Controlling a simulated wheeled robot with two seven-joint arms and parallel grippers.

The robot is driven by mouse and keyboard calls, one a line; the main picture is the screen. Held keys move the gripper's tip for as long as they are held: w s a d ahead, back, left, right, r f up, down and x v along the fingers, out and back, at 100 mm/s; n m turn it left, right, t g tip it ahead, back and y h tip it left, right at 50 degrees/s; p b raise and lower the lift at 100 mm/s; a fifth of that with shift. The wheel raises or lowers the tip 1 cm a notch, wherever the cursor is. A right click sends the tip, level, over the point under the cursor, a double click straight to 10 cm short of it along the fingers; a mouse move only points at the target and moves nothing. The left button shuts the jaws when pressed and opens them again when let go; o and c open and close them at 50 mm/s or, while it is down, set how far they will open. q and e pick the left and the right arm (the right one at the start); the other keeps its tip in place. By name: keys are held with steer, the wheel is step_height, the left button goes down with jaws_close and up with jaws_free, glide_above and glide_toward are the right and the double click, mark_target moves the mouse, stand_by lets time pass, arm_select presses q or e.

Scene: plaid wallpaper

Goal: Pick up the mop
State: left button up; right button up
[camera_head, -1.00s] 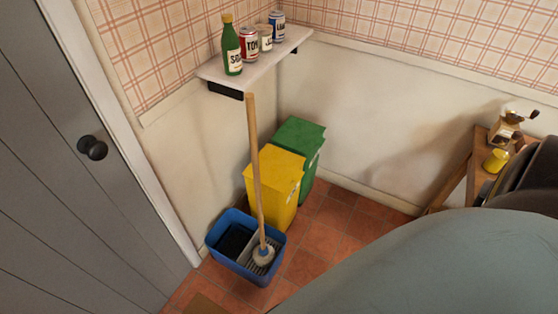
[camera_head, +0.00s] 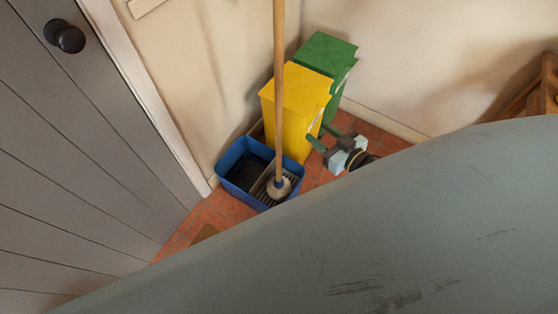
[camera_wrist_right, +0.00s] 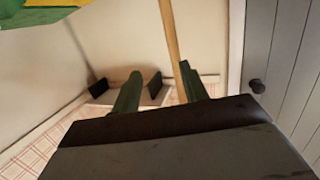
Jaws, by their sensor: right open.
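The mop has a long wooden handle (camera_head: 279,90) that stands upright, its head (camera_head: 279,187) resting in the blue bucket (camera_head: 233,190). The top of the handle is out of the head view. My right gripper (camera_head: 330,139) is open and empty, to the right of the handle and in front of the bins. In the right wrist view my two dark green fingers (camera_wrist_right: 160,88) are apart, and the wooden handle (camera_wrist_right: 171,40) shows beyond them, close to the right finger; I cannot tell if they touch. My left gripper is not in view.
A yellow bin (camera_head: 292,110) and a green bin (camera_head: 335,62) stand behind the bucket. A grey door (camera_head: 70,160) with a black knob (camera_head: 66,37) is at the left. A shelf (camera_wrist_right: 150,97) shows in the right wrist view. A wooden stand (camera_head: 540,95) is at the far right.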

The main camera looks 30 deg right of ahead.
steer(key=n+t+y+b, duration=0.1)
steer(key=y, duration=0.1)
glide_toward(282, 95)
steer(key=x, duration=0.2)
steer(key=b+x, duration=0.1)
steer(key=x, duration=0.1)
steer(key=shift+w+a+f, duration=0.15)
steer(key=shift+w+f, duration=0.1)
steer(key=shift+w, duration=0.1)
steer(key=shift+x, duration=0.9)
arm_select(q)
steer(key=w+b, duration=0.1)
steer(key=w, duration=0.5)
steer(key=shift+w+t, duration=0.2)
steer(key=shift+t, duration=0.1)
arm_select(e)
steer(key=shift+r+x, duration=0.2)
steer(key=shift+x, duration=2.05)
jaws_close()
steer(key=shift+r, duration=0.1)
